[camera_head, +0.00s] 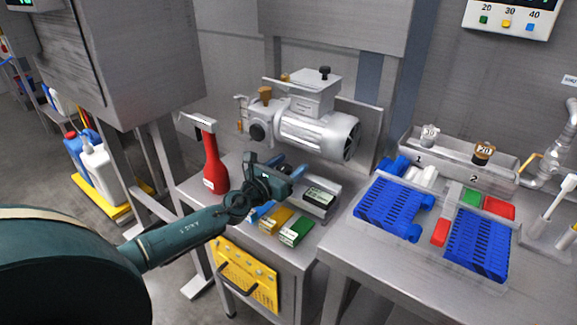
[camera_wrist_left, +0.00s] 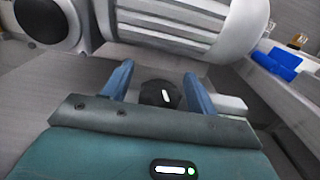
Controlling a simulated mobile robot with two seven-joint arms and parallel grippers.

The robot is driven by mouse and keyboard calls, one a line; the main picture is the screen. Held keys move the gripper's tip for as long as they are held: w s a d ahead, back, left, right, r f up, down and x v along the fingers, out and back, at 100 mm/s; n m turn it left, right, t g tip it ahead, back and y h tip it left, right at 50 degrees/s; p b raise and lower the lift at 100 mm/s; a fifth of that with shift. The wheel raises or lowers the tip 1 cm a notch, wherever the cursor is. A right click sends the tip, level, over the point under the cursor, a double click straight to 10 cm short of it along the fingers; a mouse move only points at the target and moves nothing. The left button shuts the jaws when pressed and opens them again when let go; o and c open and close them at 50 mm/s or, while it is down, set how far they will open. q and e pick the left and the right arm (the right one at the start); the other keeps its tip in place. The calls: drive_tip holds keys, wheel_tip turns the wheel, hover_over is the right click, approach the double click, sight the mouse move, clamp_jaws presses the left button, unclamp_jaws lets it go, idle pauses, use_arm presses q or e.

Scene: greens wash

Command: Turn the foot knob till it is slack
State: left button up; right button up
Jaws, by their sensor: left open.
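The foot knob (camera_wrist_left: 160,94) is a round black knob with a white mark, below the silver motor body in the left wrist view. My left gripper (camera_wrist_left: 158,82) is open, with one blue finger on each side of the knob. Gaps show between knob and fingers; I cannot tell how deep the fingers reach. In the head view my left gripper (camera_head: 290,167) is in front of and below the silver pump motor (camera_head: 312,134), and I cannot make out the knob there. My right gripper is in neither view.
A red bottle (camera_head: 213,160) stands left of the gripper. Yellow (camera_head: 276,221) and green (camera_head: 296,232) boxes and a small display unit (camera_head: 320,197) lie close to it on the bench. Blue racks (camera_head: 388,207) stand on the right counter.

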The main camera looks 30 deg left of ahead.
use_arm(q)
drive_tip(key=s, duration=0.8)
drive_tip(key=s+a+b, duration=0.1)
drive_tip(key=s, duration=0.3)
drive_tip(key=shift+f, duration=0.1)
drive_tip(key=shift+s+a, duration=0.1)
drive_tip(key=shift+s, duration=0.45)
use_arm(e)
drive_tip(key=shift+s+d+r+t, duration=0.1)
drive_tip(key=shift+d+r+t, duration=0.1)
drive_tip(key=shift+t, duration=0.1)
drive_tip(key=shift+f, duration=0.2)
use_arm(q)
drive_tip(key=shift+r, duration=0.2)
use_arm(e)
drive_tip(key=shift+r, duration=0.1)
